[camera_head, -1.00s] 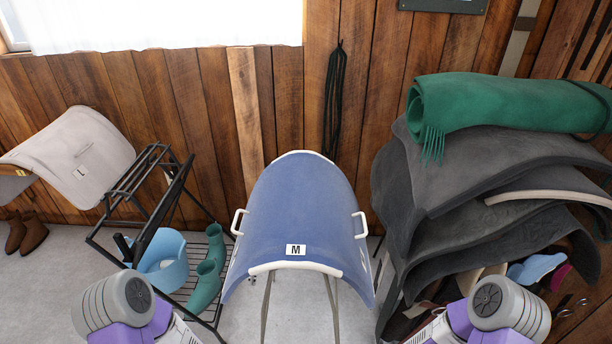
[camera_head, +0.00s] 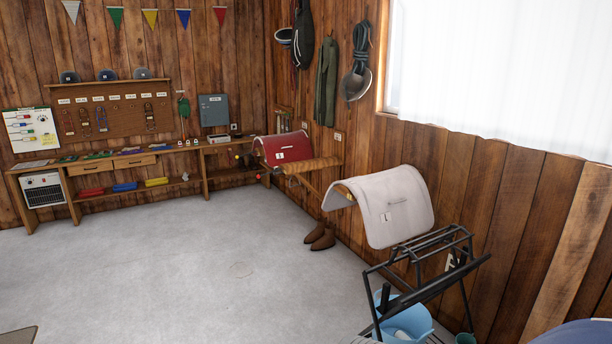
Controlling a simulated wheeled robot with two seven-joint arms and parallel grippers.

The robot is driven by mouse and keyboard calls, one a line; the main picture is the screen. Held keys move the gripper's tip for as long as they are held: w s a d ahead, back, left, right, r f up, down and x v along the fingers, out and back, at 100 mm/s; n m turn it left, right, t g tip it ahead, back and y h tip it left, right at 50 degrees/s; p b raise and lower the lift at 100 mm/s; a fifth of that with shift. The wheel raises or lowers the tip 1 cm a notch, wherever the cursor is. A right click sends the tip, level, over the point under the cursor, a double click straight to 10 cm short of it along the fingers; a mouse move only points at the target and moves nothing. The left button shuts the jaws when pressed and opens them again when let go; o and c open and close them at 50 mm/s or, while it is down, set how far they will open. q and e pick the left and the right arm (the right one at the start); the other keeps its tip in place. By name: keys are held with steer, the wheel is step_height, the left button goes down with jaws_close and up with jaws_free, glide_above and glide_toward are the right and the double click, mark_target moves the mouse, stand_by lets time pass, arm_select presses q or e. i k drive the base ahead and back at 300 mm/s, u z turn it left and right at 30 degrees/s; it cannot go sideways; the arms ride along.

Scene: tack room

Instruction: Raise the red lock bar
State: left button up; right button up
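I cannot make out a red lock bar for certain in the head view. Red things in view are a red saddle pad (camera_head: 287,149) on a wall rack at the back and a small red item (camera_head: 91,193) on the shelf under the workbench. Neither gripper shows in the head view.
A wooden workbench (camera_head: 110,165) runs along the far wall below a pegboard (camera_head: 125,122). A pale pad (camera_head: 385,205), brown boots (camera_head: 320,238), a black metal rack (camera_head: 425,270) and a light blue bucket (camera_head: 408,325) stand along the right. The grey floor (camera_head: 190,265) is widely clear.

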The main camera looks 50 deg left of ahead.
mark_target(258, 177)
steer(key=u, duration=1.9)
steer(key=i, duration=1.45)
steer(key=u, duration=0.35)
steer(key=i, duration=2.05)
steer(key=z, duration=0.3)
steer(key=i, duration=2)
steer(key=z, duration=0.35)
